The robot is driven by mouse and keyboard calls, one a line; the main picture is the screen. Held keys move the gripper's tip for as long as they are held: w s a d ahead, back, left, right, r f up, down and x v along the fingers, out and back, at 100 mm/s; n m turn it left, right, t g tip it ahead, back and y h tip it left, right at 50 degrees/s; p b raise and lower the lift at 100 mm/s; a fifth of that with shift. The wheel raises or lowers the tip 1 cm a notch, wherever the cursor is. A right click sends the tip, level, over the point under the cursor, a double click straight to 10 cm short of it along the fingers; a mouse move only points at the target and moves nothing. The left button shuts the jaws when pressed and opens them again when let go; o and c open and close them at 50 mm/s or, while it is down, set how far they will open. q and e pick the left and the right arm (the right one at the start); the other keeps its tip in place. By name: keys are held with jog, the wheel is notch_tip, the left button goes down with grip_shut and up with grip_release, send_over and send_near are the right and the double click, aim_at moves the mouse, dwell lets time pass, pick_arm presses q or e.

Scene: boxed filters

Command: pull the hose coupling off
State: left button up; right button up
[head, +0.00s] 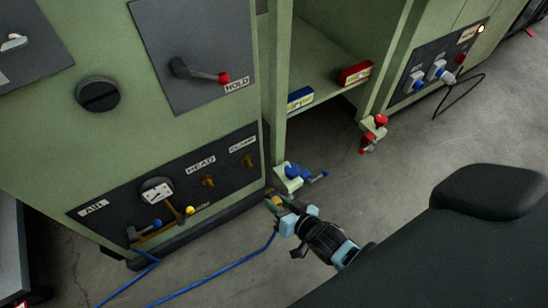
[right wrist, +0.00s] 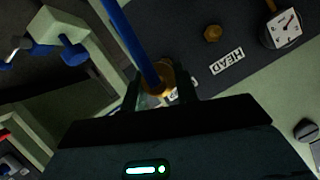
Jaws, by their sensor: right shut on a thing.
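My right gripper (head: 274,203) is shut on a brass hose coupling, in front of the lower right end of the dark port panel. In the right wrist view the coupling (right wrist: 165,76) sits between the two fingers, with the blue hose (right wrist: 134,40) running up from it. In the head view the hose (head: 222,273) trails over the floor to the lower left. The brass CLAMP fitting (head: 247,161) shows bare in the head view, apart from the gripper. The HEAD fitting (head: 208,181) is also bare. My left gripper is not in view.
A gauge (head: 157,190) and blue- and yellow-knobbed valve levers are at the panel's AIR end. A green block with blue knobs (head: 290,178) stands close beyond my gripper. Blue (head: 300,98) and red (head: 355,73) boxes lie on the shelf.

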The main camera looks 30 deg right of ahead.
jog(key=shift+s+p, duration=0.4)
jog(key=shift+s, duration=0.75)
